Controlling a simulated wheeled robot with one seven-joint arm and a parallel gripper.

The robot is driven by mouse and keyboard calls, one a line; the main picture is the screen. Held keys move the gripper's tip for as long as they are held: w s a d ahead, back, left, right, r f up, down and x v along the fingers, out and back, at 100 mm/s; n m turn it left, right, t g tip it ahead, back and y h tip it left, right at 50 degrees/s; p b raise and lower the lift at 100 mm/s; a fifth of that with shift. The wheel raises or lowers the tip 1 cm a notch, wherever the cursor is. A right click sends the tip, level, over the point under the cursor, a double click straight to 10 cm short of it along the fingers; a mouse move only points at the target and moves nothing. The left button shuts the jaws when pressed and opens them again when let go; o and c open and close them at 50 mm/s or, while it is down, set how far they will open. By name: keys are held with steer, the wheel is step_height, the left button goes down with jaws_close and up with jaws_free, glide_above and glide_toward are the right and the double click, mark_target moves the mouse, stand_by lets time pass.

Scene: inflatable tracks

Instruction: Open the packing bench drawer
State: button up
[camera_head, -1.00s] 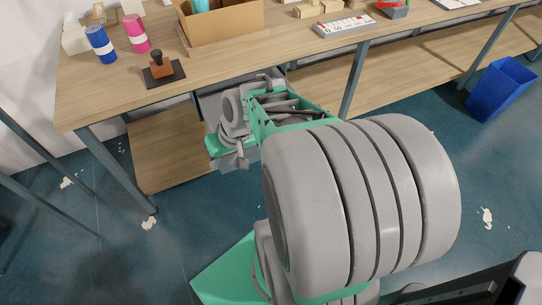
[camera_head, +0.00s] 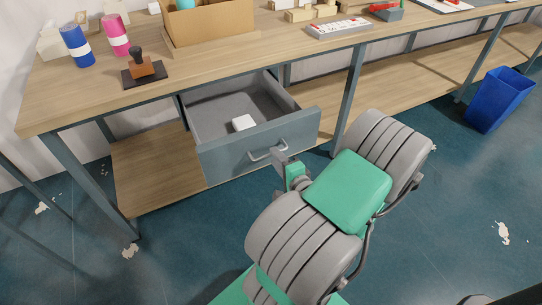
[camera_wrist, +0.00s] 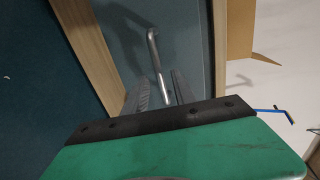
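The packing bench drawer (camera_head: 225,158) is pulled well out from under the bench (camera_head: 120,100), so its grey inside shows. A small white block (camera_head: 243,122) lies in it. The drawer's silver bar handle (camera_head: 267,153) is on its grey front; the handle also shows in the wrist view (camera_wrist: 156,62). My gripper (camera_head: 283,160) is at the right end of the handle. In the wrist view, my gripper's fingers (camera_wrist: 162,92) stand apart on either side of the handle's near end, with gaps showing. Contact with the handle cannot be made out.
A blue bin (camera_head: 500,100) stands on the floor at the right. A bench leg (camera_head: 348,100) is right of the drawer.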

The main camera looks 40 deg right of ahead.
steer(key=x, duration=0.3)
steer(key=shift+w, duration=0.25)
steer(key=shift+d, duration=0.1)
jaws_close()
steer(key=shift+f, duration=0.1)
stand_by(1.0)
